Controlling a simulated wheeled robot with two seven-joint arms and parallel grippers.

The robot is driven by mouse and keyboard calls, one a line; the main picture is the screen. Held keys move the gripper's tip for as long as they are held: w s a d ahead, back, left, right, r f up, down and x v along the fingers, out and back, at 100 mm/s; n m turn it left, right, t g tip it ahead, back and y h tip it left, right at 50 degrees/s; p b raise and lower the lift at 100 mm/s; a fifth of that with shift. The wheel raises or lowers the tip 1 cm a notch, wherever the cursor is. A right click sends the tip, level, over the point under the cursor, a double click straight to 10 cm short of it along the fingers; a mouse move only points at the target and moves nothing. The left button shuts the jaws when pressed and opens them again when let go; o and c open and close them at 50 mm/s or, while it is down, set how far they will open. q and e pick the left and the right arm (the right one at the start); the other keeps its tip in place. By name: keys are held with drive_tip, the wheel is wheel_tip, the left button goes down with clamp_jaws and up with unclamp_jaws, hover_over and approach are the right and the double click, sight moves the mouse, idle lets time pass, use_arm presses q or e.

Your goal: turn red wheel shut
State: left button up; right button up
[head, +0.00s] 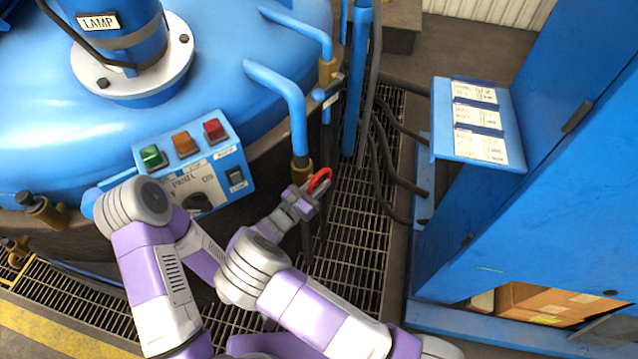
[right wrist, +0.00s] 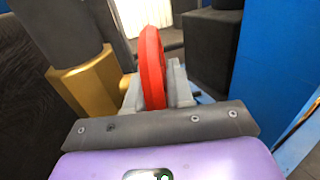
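The red wheel (head: 320,178) sits on a brass-coloured valve (head: 301,168) at the lower end of a blue pipe, beside the round blue furnace. My right gripper (head: 309,196) is at the wheel, and its fingers hide part of it. In the right wrist view the wheel (right wrist: 152,65) stands edge-on between the two grey fingers, which lie close against both its sides. The gripper looks shut on the wheel's rim. The brass fitting (right wrist: 88,85) is just left of the fingers. My left arm is in the head view, but its gripper does not show.
A control box (head: 190,160) with green, orange and red buttons stands left of my right gripper. Hoses (head: 385,165) hang over the floor grating (head: 350,240). A blue cabinet (head: 560,190) with a label shelf (head: 440,120) stands at the right.

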sight(309, 188)
clamp_jaws()
drive_tip(key=shift+r+p, duration=0.15)
drive_tip(key=shift+p, duration=0.25)
drive_tip(key=g+y+p, duration=0.3)
drive_tip(key=p, duration=0.3)
drive_tip(key=shift+r+p, duration=0.15)
drive_tip(key=shift+p, duration=0.25)
drive_tip(key=shift+f+g+y+p, duration=0.2)
drive_tip(key=shift+g+y+p, duration=0.8)
drive_tip(key=o, duration=0.6)
unclamp_jaws()
drive_tip(key=shift+c, duration=0.2)
drive_tip(key=p+v, duration=0.1)
drive_tip(key=v, duration=0.6)
drive_tip(key=shift+s+a+r+p, duration=0.15)
drive_tip(key=shift+r+p, duration=0.05)
drive_tip(key=shift+p, duration=0.1)
